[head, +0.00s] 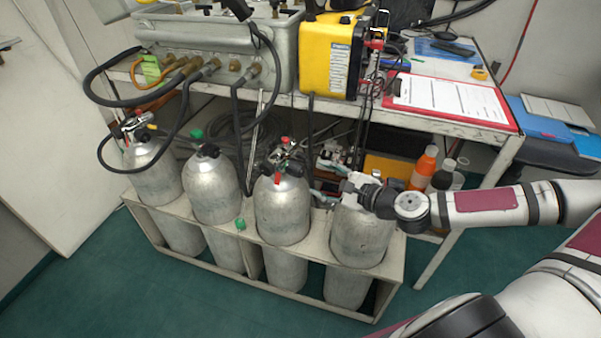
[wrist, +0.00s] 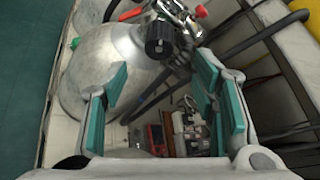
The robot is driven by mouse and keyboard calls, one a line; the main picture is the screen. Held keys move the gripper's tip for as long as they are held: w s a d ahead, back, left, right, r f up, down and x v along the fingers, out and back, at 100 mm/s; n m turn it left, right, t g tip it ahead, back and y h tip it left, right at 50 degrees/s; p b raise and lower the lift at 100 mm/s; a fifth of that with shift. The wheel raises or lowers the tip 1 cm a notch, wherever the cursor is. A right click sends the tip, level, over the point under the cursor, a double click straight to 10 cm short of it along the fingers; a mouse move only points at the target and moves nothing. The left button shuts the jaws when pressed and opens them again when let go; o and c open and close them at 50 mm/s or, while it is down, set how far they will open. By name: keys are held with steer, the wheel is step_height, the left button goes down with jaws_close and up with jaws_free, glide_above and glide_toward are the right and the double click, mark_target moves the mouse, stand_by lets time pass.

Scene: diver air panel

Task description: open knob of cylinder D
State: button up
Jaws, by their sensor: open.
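Several silver cylinders stand in a row in the head view; no letters are readable on them, so I cannot tell which is D. The rightmost cylinder (head: 360,235) has its top hidden behind my wrist. The third cylinder from the left (head: 282,212) has a valve with red parts and a black knob (head: 294,168). My gripper (head: 317,180) is above the rightmost cylinder, pointing left toward the third one. In the wrist view, a silver cylinder (wrist: 88,75) with a black knob (wrist: 160,40) lies beyond the open teal fingers (wrist: 160,76). The fingers are empty and apart from the knob.
The cylinders stand in a pale rack (head: 215,222). Behind is a bench with a grey panel box (head: 215,45), a yellow case (head: 328,55) and a red clipboard (head: 452,98). Black hoses hang near the valves.

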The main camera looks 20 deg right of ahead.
mark_target(302, 172)
steer(key=b+x, duration=0.1)
steer(key=x, duration=0.7)
steer(key=shift+w+a, duration=0.2)
steer(key=shift+w, duration=0.15)
steer(key=shift+f, duration=0.1)
steer(key=c, duration=1.1)
